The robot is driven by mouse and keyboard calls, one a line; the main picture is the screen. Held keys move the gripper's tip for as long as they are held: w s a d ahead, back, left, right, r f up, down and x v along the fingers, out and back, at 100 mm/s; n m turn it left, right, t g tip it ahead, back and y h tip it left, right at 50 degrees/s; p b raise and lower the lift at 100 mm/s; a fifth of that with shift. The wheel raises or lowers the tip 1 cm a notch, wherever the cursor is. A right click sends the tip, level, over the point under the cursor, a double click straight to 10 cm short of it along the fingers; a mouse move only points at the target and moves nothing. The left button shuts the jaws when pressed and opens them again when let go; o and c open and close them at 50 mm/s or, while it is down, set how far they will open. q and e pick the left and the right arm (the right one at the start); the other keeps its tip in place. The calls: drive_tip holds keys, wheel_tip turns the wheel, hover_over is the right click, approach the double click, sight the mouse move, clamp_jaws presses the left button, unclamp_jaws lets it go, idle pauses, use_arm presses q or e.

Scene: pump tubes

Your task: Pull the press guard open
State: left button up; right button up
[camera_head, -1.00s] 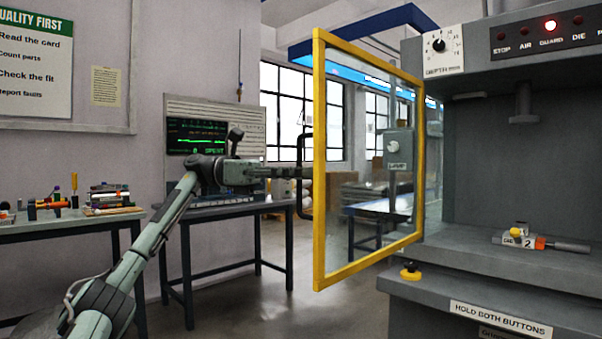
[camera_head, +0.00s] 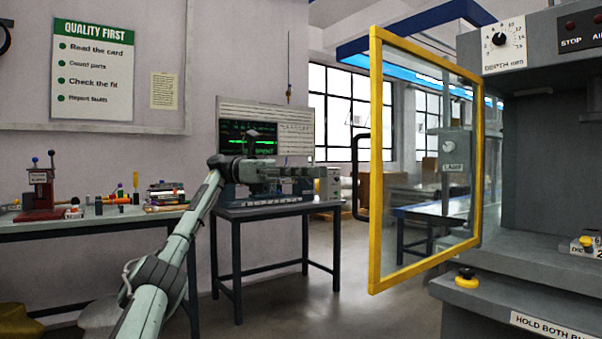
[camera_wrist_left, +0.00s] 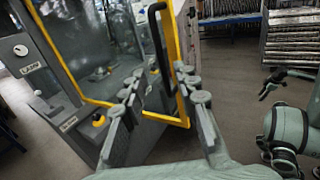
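The press guard (camera_head: 376,160), a clear pane in a yellow frame, stands swung out from the press in the head view. Its black handle (camera_head: 357,175) is on the frame's left side. My left gripper (camera_head: 322,178) is left of the handle, with a small gap showing between them. In the left wrist view, my left gripper (camera_wrist_left: 165,70) has its fingers spread, with the handle (camera_wrist_left: 155,35) beyond the fingertips and nothing held. My right gripper (camera_wrist_left: 268,84) shows at the right of that view with its dark fingers apart.
A table with a monitor (camera_head: 248,138) is behind my left arm. A bench (camera_head: 90,230) with tools stands at left. Floor between table and guard is clear.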

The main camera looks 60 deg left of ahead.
use_arm(q)
drive_tip(key=shift+v, duration=1.3)
